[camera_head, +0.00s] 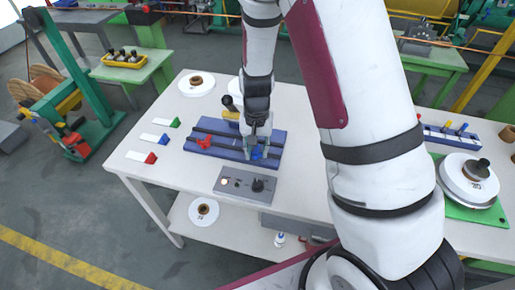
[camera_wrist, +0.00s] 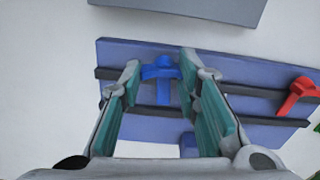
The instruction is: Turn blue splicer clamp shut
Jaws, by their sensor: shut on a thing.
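The blue splicer clamp (camera_wrist: 162,72) has a T-shaped handle and sits on the blue splicer base (camera_wrist: 240,72) with two dark rails. In the wrist view its crossbar lies between my two teal-padded fingertips, and its stem points down the picture across the base. My gripper (camera_wrist: 161,68) is shut on the clamp's crossbar, one finger at each end. In the head view my gripper (camera_head: 257,146) is over the right part of the base (camera_head: 208,151), and the blue clamp (camera_head: 257,155) is partly hidden by the fingers.
A red clamp (camera_head: 204,142) is on the left part of the base. Red, green and blue-ended white pieces lie at the table's left. A spool (camera_head: 196,84) lies behind.

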